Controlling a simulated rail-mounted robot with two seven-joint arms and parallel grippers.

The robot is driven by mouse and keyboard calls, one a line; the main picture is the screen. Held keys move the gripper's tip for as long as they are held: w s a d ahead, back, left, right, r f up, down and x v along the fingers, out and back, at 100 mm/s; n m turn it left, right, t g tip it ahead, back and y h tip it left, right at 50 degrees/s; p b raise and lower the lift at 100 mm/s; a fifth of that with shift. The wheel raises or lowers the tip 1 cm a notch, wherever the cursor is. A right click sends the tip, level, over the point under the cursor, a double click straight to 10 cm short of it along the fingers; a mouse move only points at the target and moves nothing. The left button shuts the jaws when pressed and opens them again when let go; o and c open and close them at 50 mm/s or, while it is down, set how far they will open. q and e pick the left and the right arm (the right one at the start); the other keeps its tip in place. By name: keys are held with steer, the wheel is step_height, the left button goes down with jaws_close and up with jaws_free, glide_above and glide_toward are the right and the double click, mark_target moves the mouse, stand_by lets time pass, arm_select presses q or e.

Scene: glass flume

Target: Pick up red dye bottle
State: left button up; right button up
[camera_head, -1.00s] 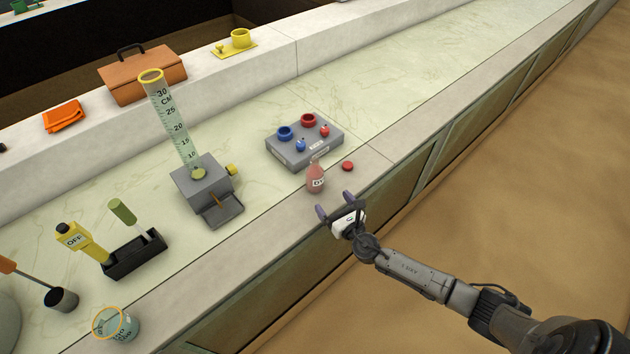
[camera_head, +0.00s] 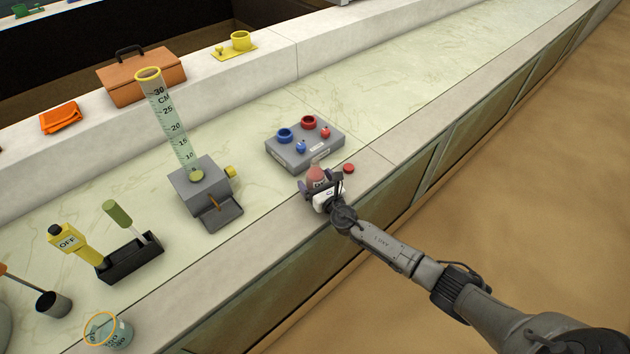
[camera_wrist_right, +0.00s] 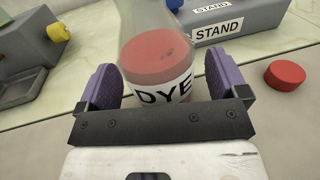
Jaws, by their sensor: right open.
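The red dye bottle (camera_head: 316,174) stands upright on the counter's front ledge, in front of the grey stand. In the right wrist view the bottle (camera_wrist_right: 158,60) shows pinkish-red liquid and a white label reading DYE. My right gripper (camera_head: 320,185) is at the bottle in the head view, partly covering its lower part. In the wrist view the right gripper's purple finger pads (camera_wrist_right: 160,88) are open, one on each side of the bottle, with a gap at the left pad. The bottle's base is hidden behind the gripper. My left gripper is not in view.
The grey stand (camera_head: 290,157) with blue and red rings is just behind the bottle. A red cap (camera_head: 348,168) lies right of it. The measuring cylinder's grey base (camera_head: 190,187) is to the left. A beaker (camera_head: 120,334) stands at lower left.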

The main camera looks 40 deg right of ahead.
steer(key=shift+w, duration=0.1)
steer(key=shift+c, duration=0.2)
steer(key=c, duration=1)
steer(key=shift+r, duration=0.1)
